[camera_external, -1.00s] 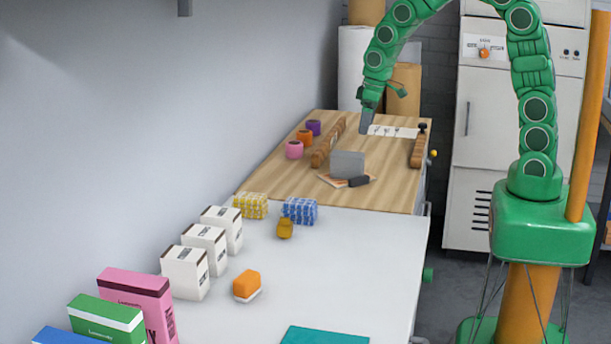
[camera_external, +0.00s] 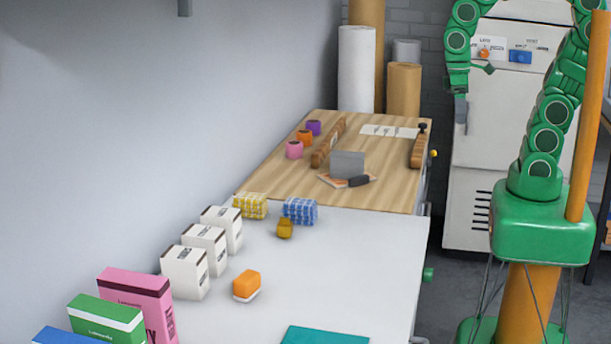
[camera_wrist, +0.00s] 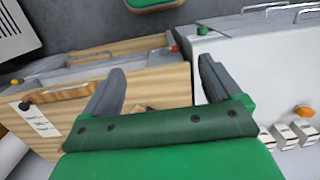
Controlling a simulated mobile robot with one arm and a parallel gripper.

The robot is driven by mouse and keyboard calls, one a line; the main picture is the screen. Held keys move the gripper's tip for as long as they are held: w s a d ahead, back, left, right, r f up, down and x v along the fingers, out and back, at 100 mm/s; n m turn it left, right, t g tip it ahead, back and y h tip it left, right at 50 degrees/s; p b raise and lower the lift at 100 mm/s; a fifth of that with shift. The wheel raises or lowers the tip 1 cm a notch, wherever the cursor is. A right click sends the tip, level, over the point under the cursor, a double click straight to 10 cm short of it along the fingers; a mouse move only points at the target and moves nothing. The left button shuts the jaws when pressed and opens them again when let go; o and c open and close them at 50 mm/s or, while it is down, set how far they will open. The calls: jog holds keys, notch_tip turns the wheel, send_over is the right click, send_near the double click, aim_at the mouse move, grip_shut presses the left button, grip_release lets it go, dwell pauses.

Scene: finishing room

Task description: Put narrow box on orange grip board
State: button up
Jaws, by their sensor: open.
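My gripper (camera_external: 460,108) hangs high beyond the right edge of the wooden bench, in front of the white cabinet. In the wrist view its two fingers (camera_wrist: 162,76) are apart with nothing between them. Upright narrow cartons stand at the front left: pink (camera_external: 138,297), green (camera_external: 106,320) and blue (camera_external: 66,337). I cannot tell which box the task means. An orange block with a white base (camera_external: 246,284) lies on the white table; it also shows in the wrist view (camera_wrist: 303,111). I cannot tell whether it is the grip board.
White cartons (camera_external: 205,246), yellow (camera_external: 251,206) and blue patterned blocks (camera_external: 300,211), and a teal slab (camera_external: 325,336) are on the white table (camera_external: 350,270). The wooden bench (camera_external: 385,190) holds a grey block (camera_external: 347,164) and pots. The white table's middle right is clear.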

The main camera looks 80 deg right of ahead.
jog(key=s, duration=0.6)
jog(key=shift+s+r+g, duration=0.3)
jog(key=shift+s+r, duration=0.1)
jog(key=shift+r, duration=0.05)
